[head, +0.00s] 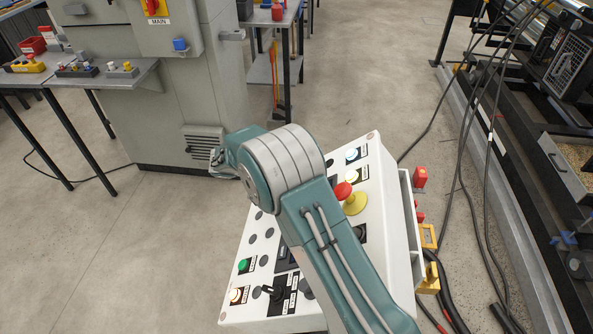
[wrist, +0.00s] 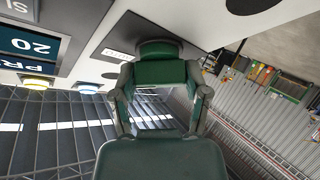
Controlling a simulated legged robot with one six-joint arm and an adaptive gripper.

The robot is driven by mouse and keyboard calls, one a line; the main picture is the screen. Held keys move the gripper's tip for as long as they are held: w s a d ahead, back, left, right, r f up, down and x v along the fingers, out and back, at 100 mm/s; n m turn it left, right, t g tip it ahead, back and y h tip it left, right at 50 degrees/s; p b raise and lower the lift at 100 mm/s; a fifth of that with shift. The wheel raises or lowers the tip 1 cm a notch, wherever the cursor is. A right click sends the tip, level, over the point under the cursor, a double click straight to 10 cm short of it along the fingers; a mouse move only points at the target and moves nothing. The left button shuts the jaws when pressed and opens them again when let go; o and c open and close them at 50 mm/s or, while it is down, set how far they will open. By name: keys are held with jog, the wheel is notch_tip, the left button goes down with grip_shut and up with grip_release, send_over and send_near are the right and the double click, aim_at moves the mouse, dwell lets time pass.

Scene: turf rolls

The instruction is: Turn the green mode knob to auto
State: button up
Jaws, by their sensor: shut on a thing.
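The green mode knob (wrist: 160,72) shows in the wrist view as a green grip in front of a dark green round base against the white panel (wrist: 205,22). My gripper (wrist: 160,88) is shut on the knob, with one finger at each side of its grip. A small label plate (wrist: 120,53) lies left of the knob; I cannot read which position the knob points to. In the head view my arm covers the knob and my gripper, and the white control console (head: 228,314) stands tilted behind the arm.
The console carries a red mushroom button (head: 343,191) on a yellow base, a green button (head: 243,265), a black selector (head: 276,292) and several lit buttons. A grey cabinet (head: 180,110) stands behind. Cables (head: 463,180) run along the right floor.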

jog(key=shift+s+d+r, duration=0.1)
jog(key=shift+d, duration=0.1)
jog(key=o, duration=1.2)
jog(key=shift+c, duration=0.2)
jog(key=shift+s+d, duration=0.1)
jog(key=shift+a+r, duration=0.1)
jog(key=shift+a, duration=0.55)
jog(key=v, duration=1)
jog(key=shift+s+a+r, duration=0.2)
jog(key=shift+s+r, duration=0.05)
jog(key=shift+r, duration=0.2)
